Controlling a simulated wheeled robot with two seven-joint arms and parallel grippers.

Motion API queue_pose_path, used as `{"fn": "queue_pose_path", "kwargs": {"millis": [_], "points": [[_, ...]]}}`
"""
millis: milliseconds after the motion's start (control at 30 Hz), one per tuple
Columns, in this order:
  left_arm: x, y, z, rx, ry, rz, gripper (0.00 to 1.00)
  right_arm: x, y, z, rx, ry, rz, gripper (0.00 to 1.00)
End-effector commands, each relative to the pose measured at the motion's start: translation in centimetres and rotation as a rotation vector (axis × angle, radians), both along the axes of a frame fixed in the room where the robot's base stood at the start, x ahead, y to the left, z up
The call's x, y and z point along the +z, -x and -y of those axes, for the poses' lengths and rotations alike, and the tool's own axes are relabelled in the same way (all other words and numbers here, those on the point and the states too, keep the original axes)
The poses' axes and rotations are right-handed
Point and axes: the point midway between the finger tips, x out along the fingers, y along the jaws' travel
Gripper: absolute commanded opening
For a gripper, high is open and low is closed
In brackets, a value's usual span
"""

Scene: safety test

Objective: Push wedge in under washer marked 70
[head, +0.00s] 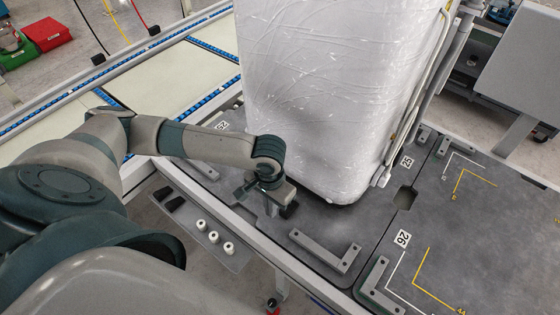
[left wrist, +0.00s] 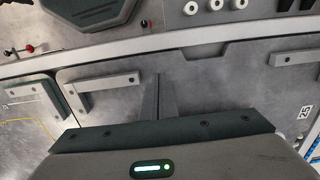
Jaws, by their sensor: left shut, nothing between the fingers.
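A tall washer (head: 330,90) wrapped in clear film stands upright on the grey platform. No number 70 shows on its visible faces. My left gripper (head: 270,207) is at the washer's lower near edge, shut and empty, pointing down. Its closed fingers also show in the left wrist view (left wrist: 160,100). A small dark piece (head: 289,210) shows beside the fingertips at the washer's foot; I cannot tell whether it is a wedge or part of the gripper. Two black wedge-like blocks (head: 170,198) lie on the side shelf. My right gripper is not in view.
The side shelf (head: 228,262) also holds several white round pieces (head: 214,237). Grey L-shaped stops (head: 325,255) stand on the platform around the washer.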

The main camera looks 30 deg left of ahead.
Motion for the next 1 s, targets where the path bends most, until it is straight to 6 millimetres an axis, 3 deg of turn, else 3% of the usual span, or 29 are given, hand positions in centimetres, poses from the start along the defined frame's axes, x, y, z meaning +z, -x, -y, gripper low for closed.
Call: {"fn": "queue_pose_path", "kwargs": {"millis": [367, 833, 1000], "points": [[-2.3, 0.0, 0.0, -0.001, 0.0, -0.001, 0.0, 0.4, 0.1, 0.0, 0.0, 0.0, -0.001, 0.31], [-10.2, 0.0, 0.0, -0.001, -0.001, 0.0, 0.0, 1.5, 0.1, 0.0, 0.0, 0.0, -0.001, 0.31], [-9.8, -2.6, 0.3, -0.001, 0.0, 0.003, 0.0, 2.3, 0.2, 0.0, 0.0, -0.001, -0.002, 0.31]]}}
